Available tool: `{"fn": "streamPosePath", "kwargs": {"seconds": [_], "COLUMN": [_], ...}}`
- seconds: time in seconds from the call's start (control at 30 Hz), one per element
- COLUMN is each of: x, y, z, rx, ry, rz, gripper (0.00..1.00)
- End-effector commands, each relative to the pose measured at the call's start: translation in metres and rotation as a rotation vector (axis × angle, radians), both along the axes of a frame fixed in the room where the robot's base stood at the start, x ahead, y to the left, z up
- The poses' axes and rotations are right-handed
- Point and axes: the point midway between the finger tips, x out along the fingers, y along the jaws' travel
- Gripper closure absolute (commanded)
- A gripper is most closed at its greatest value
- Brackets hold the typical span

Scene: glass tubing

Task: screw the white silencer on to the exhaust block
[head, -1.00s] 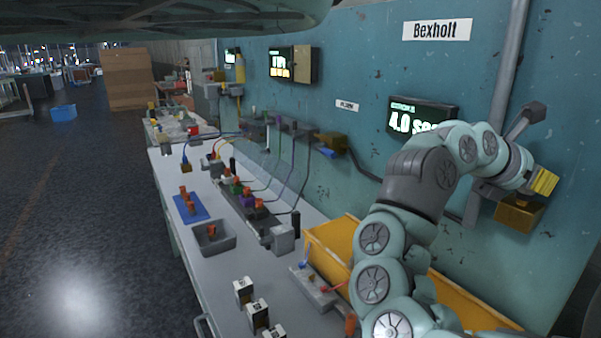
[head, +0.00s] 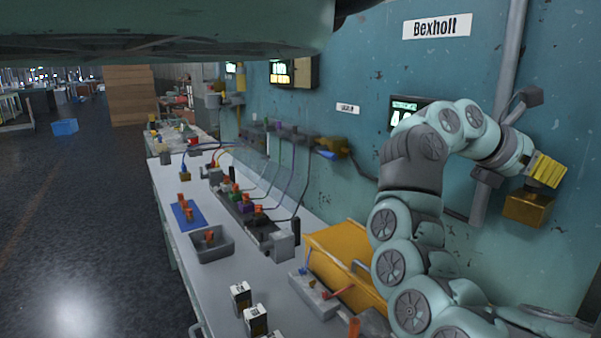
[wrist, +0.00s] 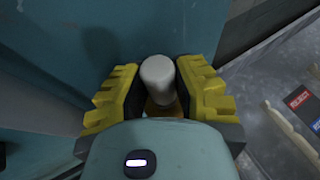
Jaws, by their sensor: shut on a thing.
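The white silencer (wrist: 157,80) shows in the wrist view as a pale rounded cylinder between the yellow jaws of my gripper (wrist: 160,92). The jaws are shut on it. A brass-coloured patch (wrist: 165,110) shows just below the silencer, and I cannot tell whether the two touch. In the head view my gripper (head: 545,170) is at the right by the teal wall, just above a brass block (head: 527,208), which looks like the exhaust block. The silencer is hidden there by the jaws, and its thread is not visible.
A grey vertical pipe (head: 498,110) runs up the wall beside my wrist. A dark display (head: 402,112) is partly behind my arm. The bench (head: 205,285) below holds a grey tray (head: 211,246), a blue mat (head: 187,215) and an orange-yellow case (head: 345,255).

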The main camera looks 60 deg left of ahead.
Motion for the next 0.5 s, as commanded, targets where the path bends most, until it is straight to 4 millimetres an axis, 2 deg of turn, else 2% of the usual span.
{"fn": "streamPosePath", "kwargs": {"seconds": [0.5], "x": [0.0003], "y": [-0.0025], "z": [0.0004], "rx": [-0.002], "ry": [-0.001], "rz": [-0.100], "gripper": [1.00]}}
